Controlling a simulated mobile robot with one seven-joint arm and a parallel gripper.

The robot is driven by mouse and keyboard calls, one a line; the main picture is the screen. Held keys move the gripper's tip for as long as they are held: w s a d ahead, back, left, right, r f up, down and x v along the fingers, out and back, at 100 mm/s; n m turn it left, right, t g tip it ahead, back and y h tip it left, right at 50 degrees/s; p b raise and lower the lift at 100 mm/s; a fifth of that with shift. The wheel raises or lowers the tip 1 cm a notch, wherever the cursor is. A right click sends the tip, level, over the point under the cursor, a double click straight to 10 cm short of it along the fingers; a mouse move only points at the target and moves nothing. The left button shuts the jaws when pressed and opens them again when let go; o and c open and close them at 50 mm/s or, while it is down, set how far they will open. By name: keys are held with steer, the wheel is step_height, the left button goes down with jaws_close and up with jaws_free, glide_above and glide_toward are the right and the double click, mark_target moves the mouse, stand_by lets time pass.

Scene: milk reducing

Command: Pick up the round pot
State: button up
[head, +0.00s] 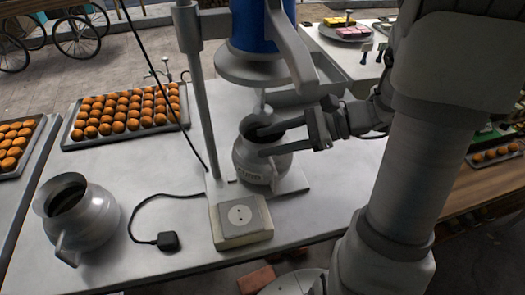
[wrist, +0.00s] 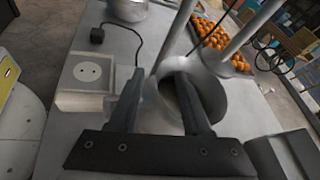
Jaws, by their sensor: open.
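A round grey metal pot (head: 248,167) with a wide dark mouth stands on the base of the blue-and-grey machine. My gripper (head: 265,143) reaches in from the right at its rim, fingers open. One finger lies over the mouth and the other is outside the near wall. The wrist view shows this pot (wrist: 158,112) with its side between the open fingers (wrist: 160,75); I cannot tell whether they touch it. A second grey pot (head: 92,222) with a handle stands at the table's left front. It also shows at the top of the wrist view (wrist: 128,9).
The machine's post (head: 199,100) and blue cylinder (head: 262,25) stand close around the pot. A socket box (head: 241,217) sits in front, with a black plug (head: 168,241) and cable to its left. A tray of orange balls (head: 70,140) lies behind left.

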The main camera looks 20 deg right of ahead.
steer(key=shift+w+a+f, duration=0.2)
steer(key=shift+a+f, duration=0.1)
steer(key=shift+a, duration=0.35)
jaws_close()
stand_by(0.9)
